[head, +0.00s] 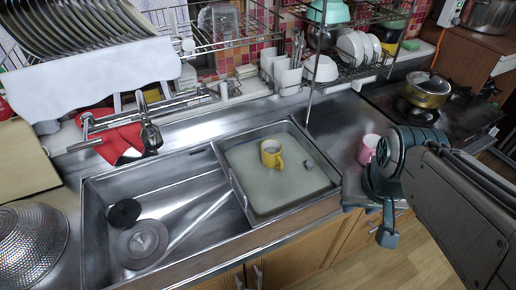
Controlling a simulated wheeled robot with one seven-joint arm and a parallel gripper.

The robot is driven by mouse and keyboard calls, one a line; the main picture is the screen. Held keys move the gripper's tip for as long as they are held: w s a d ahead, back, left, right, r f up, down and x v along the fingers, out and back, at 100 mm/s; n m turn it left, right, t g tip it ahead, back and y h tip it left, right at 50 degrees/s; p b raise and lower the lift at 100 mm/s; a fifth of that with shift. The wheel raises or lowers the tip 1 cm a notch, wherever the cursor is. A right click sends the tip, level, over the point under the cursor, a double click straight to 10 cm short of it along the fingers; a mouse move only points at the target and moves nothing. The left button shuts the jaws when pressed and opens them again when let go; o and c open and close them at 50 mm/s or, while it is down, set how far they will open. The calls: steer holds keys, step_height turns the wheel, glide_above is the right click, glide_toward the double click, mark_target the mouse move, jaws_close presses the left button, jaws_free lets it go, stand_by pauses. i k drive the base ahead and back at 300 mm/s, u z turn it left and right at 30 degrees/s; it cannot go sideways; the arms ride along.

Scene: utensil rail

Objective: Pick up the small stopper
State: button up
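A small grey object, which looks like the small stopper (309,164), sits on the pale board (262,190) in the right part of the sink, just right of a yellow mug (271,153). My gripper (386,215) is at the right, over the counter's front edge, well apart from the stopper. Its dark teal fingers point downward and nothing shows between them. The arm's angle hides whether the fingers are apart.
A pink cup (368,149) stands on the counter close to my gripper. The sink's left basin (190,200) holds a round black piece (124,213) and a grey drain disc (142,244). A faucet (150,135) and dish racks line the back. A gold pot (426,91) sits on the stove.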

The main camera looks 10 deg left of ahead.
mark_target(310, 164)
steer(key=z, duration=1.9)
steer(key=i, duration=1.5)
steer(key=u, duration=3.6)
